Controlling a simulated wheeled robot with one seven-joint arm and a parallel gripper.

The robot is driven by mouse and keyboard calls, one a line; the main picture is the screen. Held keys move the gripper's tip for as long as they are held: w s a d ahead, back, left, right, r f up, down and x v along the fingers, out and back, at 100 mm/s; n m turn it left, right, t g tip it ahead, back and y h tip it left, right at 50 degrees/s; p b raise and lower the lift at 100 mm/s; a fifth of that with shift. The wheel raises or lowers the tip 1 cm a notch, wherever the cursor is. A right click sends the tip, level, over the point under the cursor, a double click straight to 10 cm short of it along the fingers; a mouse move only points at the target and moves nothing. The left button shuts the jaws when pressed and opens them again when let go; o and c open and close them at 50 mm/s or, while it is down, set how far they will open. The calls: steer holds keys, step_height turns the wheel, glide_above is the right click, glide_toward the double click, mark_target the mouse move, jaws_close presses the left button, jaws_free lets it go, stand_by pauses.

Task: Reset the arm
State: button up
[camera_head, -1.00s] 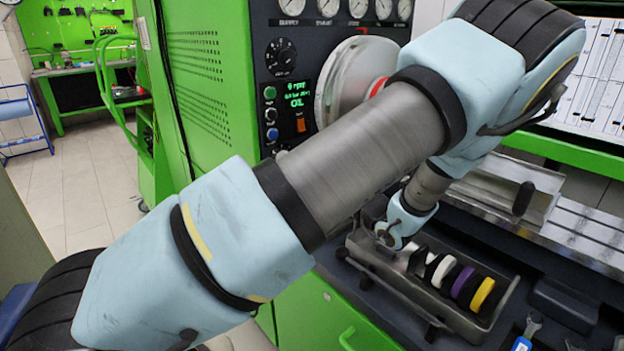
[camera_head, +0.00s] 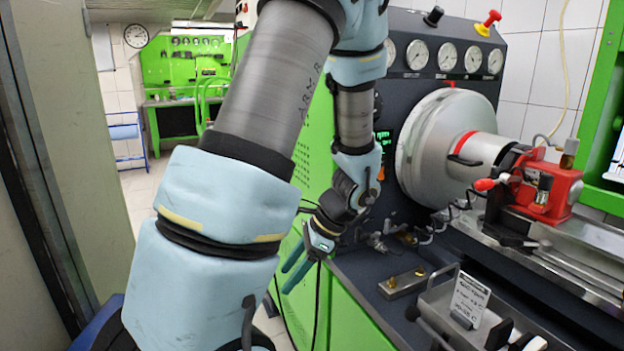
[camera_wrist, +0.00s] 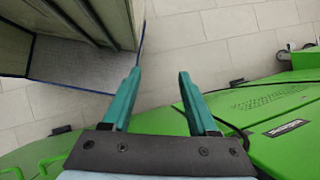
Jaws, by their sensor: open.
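My gripper (camera_head: 297,266) hangs at the end of my folded arm, left of the bench's front edge, in the head view. Its fingers point down and to the left. In the wrist view my gripper (camera_wrist: 158,100) has its two teal fingers apart, with nothing between them. Pale floor tiles and part of a green cabinet lie below it.
The green test bench (camera_head: 362,315) stands close to the right of my gripper. On it are a large silver disc housing (camera_head: 425,145), a red pump fixture (camera_head: 545,190) and a metal tray (camera_head: 440,312) with a label card.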

step_height(320, 180, up, 6)
steer(key=s+a+n+t+h, duration=0.1)
steer(key=n+h, duration=0.5)
steer(key=n, duration=0.9)
steer(key=shift+s+a+f+t+h, duration=0.2)
steer(key=shift+s+a+t+h, duration=0.1)
steer(key=shift+s+a, duration=0.45)
steer(key=shift+w, duration=0.1)
